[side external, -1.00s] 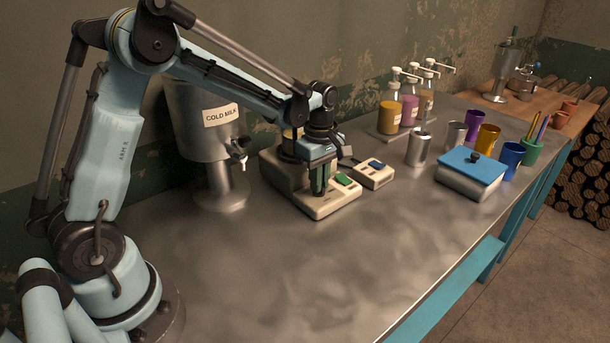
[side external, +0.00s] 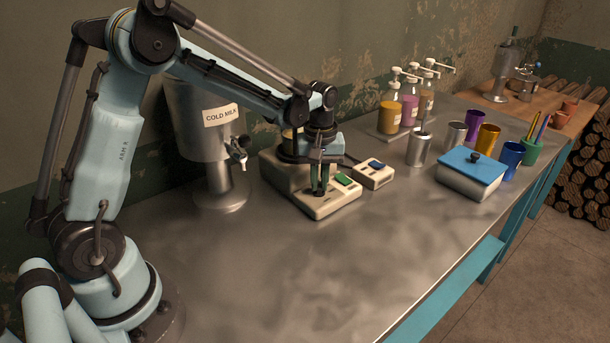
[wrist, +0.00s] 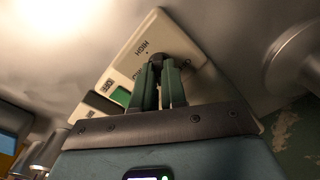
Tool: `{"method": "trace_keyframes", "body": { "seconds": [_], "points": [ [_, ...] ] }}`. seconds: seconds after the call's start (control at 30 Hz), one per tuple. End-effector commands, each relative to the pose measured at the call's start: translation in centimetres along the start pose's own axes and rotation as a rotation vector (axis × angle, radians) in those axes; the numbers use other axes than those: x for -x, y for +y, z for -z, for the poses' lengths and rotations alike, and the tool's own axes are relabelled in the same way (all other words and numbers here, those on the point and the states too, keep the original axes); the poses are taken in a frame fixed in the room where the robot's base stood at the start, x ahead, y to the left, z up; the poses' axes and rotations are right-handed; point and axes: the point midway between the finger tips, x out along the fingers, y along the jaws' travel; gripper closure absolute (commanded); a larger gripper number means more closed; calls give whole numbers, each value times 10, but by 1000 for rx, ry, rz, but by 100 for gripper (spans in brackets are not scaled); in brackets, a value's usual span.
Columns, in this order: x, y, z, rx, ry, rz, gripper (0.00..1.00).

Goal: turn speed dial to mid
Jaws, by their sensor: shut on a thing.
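The speed dial (wrist: 186,47) is a dark knob on a cream control panel (wrist: 137,70), partly hidden behind my fingertips in the wrist view. The word HIGH is printed on the panel near it. My gripper (side external: 319,189) points down over the front part of the cream machine base (side external: 328,208). In the wrist view its two green fingers (wrist: 165,65) are shut on the dark dial. The dial's pointer setting cannot be read. A green switch (side external: 344,180) sits beside the fingers on the panel.
The COLD MILK urn (side external: 205,135) stands close on the left. A metal cup (side external: 419,150) and a blue-lidded box (side external: 472,175) stand farther right. The front counter (side external: 300,275) is clear.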

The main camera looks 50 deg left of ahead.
Motion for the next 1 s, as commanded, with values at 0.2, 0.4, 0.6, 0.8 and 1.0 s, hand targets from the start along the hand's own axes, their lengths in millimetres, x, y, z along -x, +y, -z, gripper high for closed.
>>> {"method": "trace_keyframes", "body": {
  "seconds": [0.2, 0.4, 0.6, 0.8, 1.0],
  "points": [
    [1, 0, 0, -206, 0, 0, 100],
    [1, 0, 0, -396, 0, 0, 100],
    [1, 0, 1, -586, 1, 0, 100],
    [1, 0, 1, -776, 1, 0, 100],
    [1, 0, 1, -966, 1, 0, 100]
  ]
}}
